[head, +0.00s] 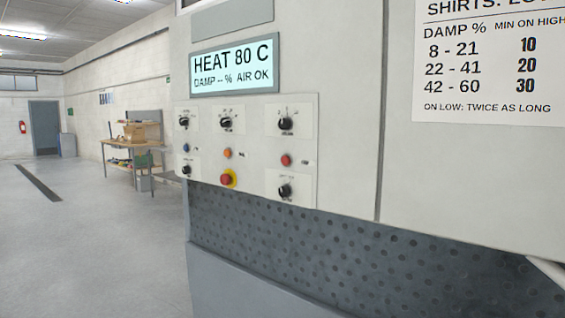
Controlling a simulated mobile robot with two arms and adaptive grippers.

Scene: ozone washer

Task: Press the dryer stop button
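A light grey control panel (256,140) is on the front of the machine at the centre of the head view. A small red button (286,160) sits at its right, between two black knobs. A larger red mushroom button (226,179) on a yellow ring sits low in the middle. An orange button (227,153) and a blue button (186,148) are to the left of the small red one. The button labels are too small to read, so I cannot tell which is marked stop. Neither gripper is in view.
A display (235,66) above the panel reads HEAT 80 C, DAMP -- %, AIR OK. A drying chart (490,60) is at the right. A perforated dark panel (340,245) lies below the controls. A workbench (133,143) stands behind at left; the floor (90,240) there is clear.

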